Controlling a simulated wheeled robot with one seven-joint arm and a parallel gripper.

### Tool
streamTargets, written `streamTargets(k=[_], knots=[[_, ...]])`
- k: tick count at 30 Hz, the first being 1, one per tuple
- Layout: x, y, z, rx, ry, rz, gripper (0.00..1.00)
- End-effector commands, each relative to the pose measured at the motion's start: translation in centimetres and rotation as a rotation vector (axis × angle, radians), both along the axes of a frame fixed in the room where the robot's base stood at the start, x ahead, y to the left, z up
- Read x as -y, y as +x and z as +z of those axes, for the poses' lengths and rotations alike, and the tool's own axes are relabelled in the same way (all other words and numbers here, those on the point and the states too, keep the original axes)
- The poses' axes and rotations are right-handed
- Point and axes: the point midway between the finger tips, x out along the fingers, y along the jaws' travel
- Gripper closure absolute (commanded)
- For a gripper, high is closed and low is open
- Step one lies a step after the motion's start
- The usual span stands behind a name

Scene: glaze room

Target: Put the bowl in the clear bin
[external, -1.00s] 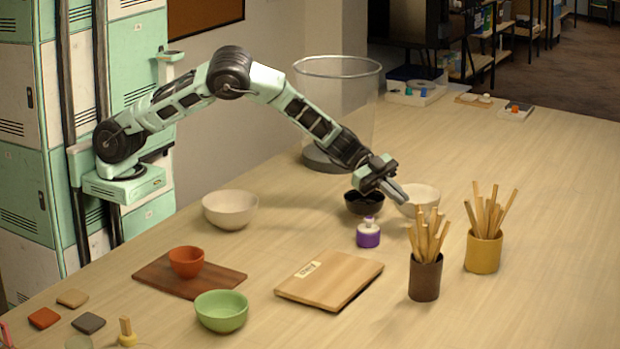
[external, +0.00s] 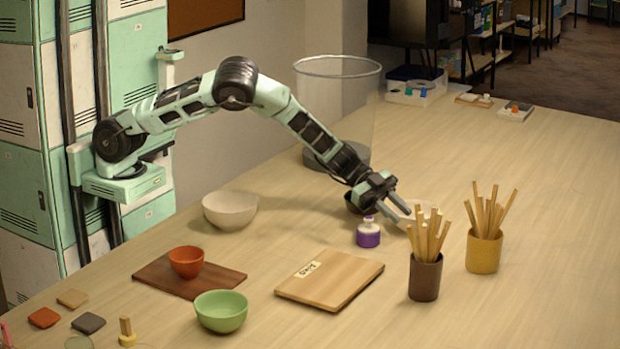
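The clear bin (external: 337,110) is a tall see-through cylinder with a dark base, standing at the back of the table behind my forearm. Several bowls are in view: a cream one (external: 230,210) at left, an orange one (external: 186,262) on a brown board, a green one (external: 221,312) in front, a black one (external: 352,203) mostly hidden behind my gripper, and a white one (external: 424,210) at right. My gripper (external: 397,217) points down to the right, its two fingers apart, overlapping the left side of the white bowl. Contact cannot be told.
A purple and white bottle (external: 368,234) stands just below my gripper. Brown (external: 425,278) and yellow (external: 484,250) cups of sticks stand to the right. A wooden board (external: 330,281) lies in front.

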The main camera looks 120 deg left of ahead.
Motion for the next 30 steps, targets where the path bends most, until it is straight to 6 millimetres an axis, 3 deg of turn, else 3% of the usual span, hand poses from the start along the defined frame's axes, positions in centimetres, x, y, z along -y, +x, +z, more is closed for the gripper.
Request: streamTargets(k=[5, 11, 15, 21, 30], knots=[[-0.1, -0.1, 0.5, 0.000, -0.001, 0.001, 0.74], [-0.9, -2.9, 1.6, 0.001, -0.002, 0.004, 0.74], [-0.8, -2.6, 4.6, 0.005, 0.001, 0.000, 0.74], [-0.8, -2.6, 7.5, 0.002, 0.000, 0.000, 0.74], [-1.0, -2.7, 8.6, 0.000, 0.001, 0.007, 0.74]])
